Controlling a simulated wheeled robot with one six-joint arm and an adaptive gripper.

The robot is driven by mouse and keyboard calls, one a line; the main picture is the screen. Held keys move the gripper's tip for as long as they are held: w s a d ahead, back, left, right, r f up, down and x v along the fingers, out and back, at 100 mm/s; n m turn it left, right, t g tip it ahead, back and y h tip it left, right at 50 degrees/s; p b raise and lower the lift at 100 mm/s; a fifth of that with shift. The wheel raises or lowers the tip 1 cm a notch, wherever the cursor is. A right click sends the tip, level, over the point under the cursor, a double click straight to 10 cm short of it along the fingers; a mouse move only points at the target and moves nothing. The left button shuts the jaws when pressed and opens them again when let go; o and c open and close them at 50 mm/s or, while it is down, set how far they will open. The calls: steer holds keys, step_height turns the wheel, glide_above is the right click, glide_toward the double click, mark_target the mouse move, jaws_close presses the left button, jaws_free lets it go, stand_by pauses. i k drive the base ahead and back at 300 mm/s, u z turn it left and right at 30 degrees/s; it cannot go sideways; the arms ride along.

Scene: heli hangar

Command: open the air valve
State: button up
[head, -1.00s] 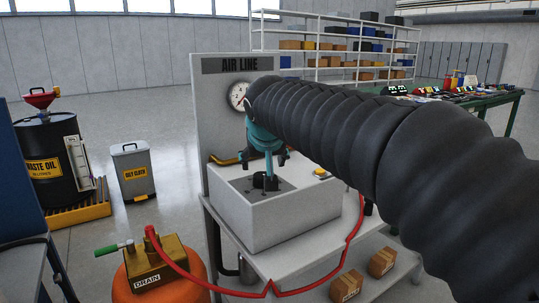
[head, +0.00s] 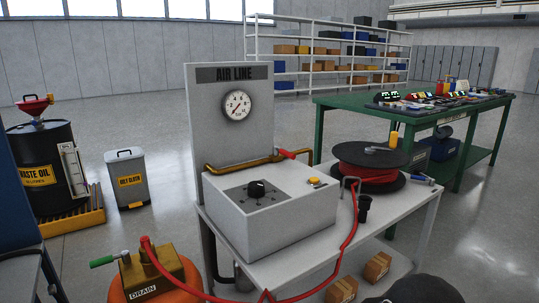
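The AIR LINE panel (head: 228,75) stands upright behind a light box (head: 270,222) on a grey bench. A round gauge (head: 237,105) is on the panel, its needle too small to read surely. A brass pipe (head: 240,163) runs along the panel's foot. A red lever handle (head: 285,154) sits at its right, looking like the valve's handle; its exact setting is unclear. A black knob (head: 256,187) stands on a dark marked plate on the box top, with a yellow button (head: 315,181) to its right. My gripper is out of view; only dark arm covering shows at the bottom right.
A red hose (head: 347,240) hangs across the bench front to the lower left. A hose reel (head: 370,165) stands right of the box. An orange tank with a green-handled DRAIN fitting (head: 152,268) is at lower left.

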mark_target(276, 150)
steer(key=k, duration=0.65)
steer(key=z, duration=0.25)
steer(key=i, duration=1.5)
steer(key=u, duration=0.65)
